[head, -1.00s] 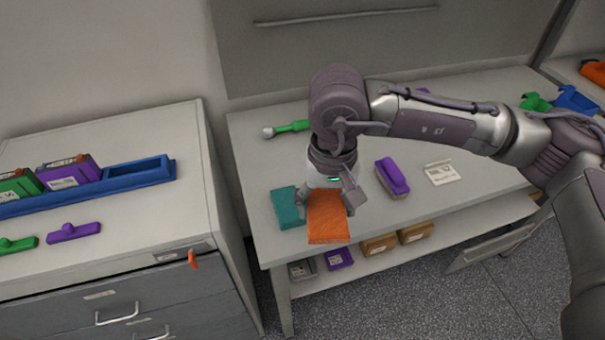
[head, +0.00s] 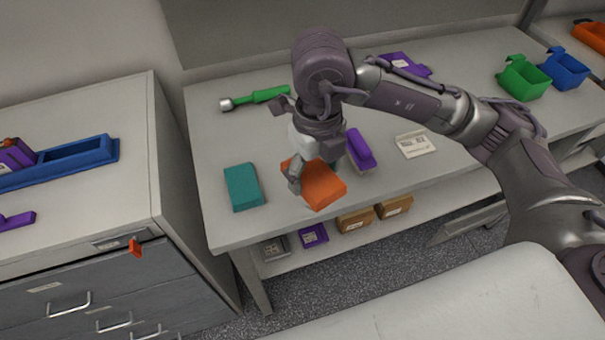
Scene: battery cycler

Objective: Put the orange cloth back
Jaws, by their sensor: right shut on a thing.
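The orange cloth (head: 320,187) is a flat folded block at the front of the workbench, right of the teal cloth (head: 243,187). My right gripper (head: 314,176) reaches down over it, with fingers at its left and right sides, shut on it. The cloth looks tilted and close above the bench; I cannot tell whether it touches the surface. The gripper covers its back part. My left gripper is not in view.
A purple-topped brush (head: 360,150) stands just right of the cloth. A green-handled tool (head: 258,97) lies behind. A white label card (head: 415,145) and green (head: 523,80) and blue bins (head: 565,70) are to the right. A grey drawer cabinet (head: 100,220) stands left.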

